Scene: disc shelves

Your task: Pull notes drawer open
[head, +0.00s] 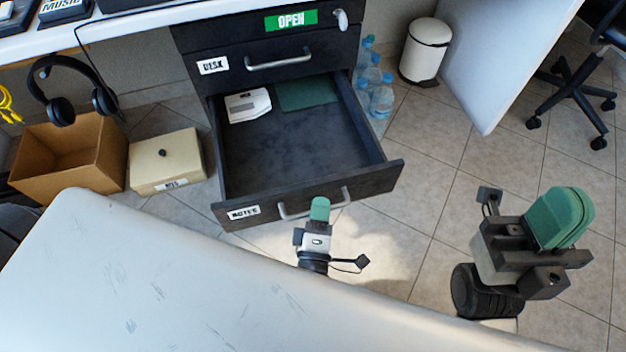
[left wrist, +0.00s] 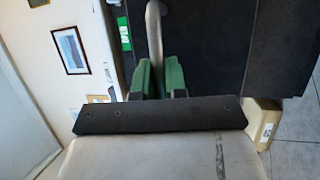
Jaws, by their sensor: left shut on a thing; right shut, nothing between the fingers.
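The black notes drawer (head: 240,214), labelled NOTES, is pulled well out of the dark cabinet. Its inside shows a white device (head: 248,104) and a green flat item (head: 306,93) at the back. My left gripper (head: 320,208) is at the drawer's metal handle (head: 290,214), its green fingers shut on the bar. In the left wrist view the handle (left wrist: 154,30) runs down between the fingers of my left gripper (left wrist: 159,78). My right gripper (head: 562,217) is shut and empty, out to the right over the floor, apart from the drawer.
The closed desk drawer (head: 213,65) is above, with a green OPEN sign over it. A cardboard box (head: 70,160) and a cream box (head: 166,165) stand left of the cabinet. Water bottles (head: 381,98) and a white bin (head: 425,52) stand right. Tiled floor is clear right of the drawer.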

